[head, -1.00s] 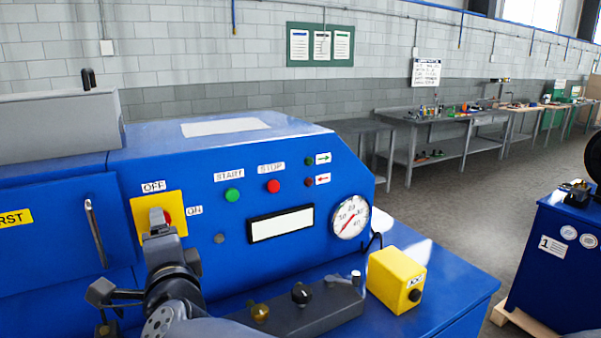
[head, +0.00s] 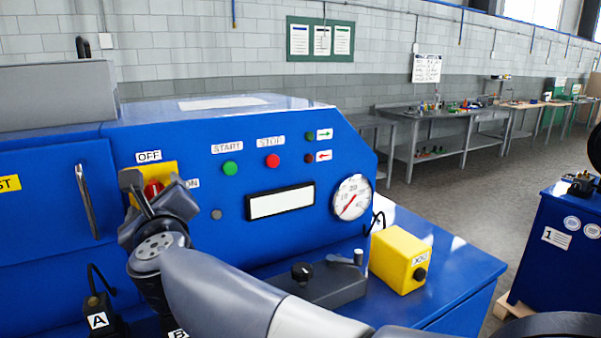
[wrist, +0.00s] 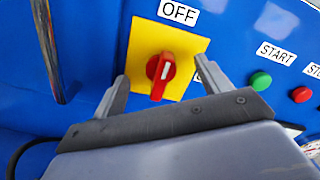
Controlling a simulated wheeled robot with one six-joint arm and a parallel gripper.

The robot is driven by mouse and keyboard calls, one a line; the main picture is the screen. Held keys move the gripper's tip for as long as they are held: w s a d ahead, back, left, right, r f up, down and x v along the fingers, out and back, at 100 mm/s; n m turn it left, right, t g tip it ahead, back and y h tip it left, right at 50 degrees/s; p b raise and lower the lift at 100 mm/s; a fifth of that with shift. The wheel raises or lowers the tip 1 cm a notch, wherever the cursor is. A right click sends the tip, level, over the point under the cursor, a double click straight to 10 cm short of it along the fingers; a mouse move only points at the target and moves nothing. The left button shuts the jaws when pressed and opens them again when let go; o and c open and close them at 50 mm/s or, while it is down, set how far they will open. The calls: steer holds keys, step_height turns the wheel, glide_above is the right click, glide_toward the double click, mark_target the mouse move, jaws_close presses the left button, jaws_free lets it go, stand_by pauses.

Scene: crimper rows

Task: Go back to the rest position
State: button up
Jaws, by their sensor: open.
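My gripper (head: 156,184) is open and empty in front of the yellow switch plate on the blue machine's panel. In the wrist view, my gripper (wrist: 160,77) has its two fingers spread apart, one on each side of the red rotary knob (wrist: 158,82). Whether a finger touches the knob or plate I cannot tell. The knob stands nearly upright, its white mark toward the OFF label (wrist: 179,12). In the head view the red knob (head: 153,188) is partly hidden by my gripper. The yellow plate (wrist: 142,48) is largely clear in the wrist view.
A metal door handle (head: 86,202) stands left of the switch. The green START button (head: 229,168), red STOP button (head: 273,160) and gauge (head: 352,197) are to the right. A yellow box (head: 399,259) and grey block (head: 318,288) sit on the ledge below. Connectors (head: 99,315) stand lower left.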

steer(key=m+b, duration=0.1)
steer(key=m, duration=0.3)
steer(key=m+b, duration=0.1)
steer(key=m, duration=0.1)
steer(key=shift+s+d+m+b, duration=0.3)
steer(key=shift+s+b, duration=0.05)
